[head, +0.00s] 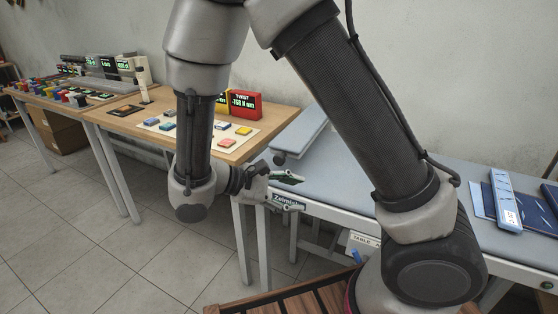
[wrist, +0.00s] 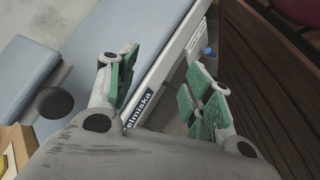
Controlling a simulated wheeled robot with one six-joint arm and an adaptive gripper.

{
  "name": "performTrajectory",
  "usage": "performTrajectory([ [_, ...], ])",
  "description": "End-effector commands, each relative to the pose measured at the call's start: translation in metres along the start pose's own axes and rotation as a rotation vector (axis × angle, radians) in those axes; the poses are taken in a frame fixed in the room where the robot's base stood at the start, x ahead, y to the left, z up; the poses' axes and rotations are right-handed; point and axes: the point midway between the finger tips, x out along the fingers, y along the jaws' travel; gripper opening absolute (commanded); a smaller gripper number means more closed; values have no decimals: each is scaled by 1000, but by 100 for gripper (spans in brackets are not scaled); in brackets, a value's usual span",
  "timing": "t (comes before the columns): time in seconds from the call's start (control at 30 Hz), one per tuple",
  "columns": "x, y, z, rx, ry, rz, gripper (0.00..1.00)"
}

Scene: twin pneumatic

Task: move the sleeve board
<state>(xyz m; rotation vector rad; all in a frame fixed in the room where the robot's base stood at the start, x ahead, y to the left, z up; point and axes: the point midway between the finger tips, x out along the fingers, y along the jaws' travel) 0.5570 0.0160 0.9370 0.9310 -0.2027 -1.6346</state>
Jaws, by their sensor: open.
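The sleeve board (head: 301,128) is a narrow, pale blue-grey padded board. It stands at the left end of the padded ironing table (head: 345,178), near the wall, with a dark round knob at its near end. In the wrist view the sleeve board (wrist: 24,72) is at the left edge, partly cut off, with the dark knob (wrist: 55,102) below it. My gripper (head: 290,192) is open and empty at the table's front left edge, nearer the camera than the sleeve board and apart from it. In the wrist view my gripper (wrist: 162,78) has its green-padded fingers spread either side of the table's labelled edge.
A wooden table (head: 150,125) with coloured blocks and red and yellow display boxes stands to the left. On the ironing table's right lie a light blue board (head: 505,200) and dark blue folded cloth (head: 480,197). A slatted wooden surface (head: 290,300) is below. My arm hides the table's middle.

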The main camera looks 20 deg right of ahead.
Motion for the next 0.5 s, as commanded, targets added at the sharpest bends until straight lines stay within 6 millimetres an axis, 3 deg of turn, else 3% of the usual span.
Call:
performTrajectory([
  [0.13,-16,2,-34,103,-21,277,51],
  [0.23,-31,17,-53,257,19,438,51],
  [0.4,-63,48,-60,531,137,577,51],
  [0.5,-69,55,-57,642,175,612,51],
])
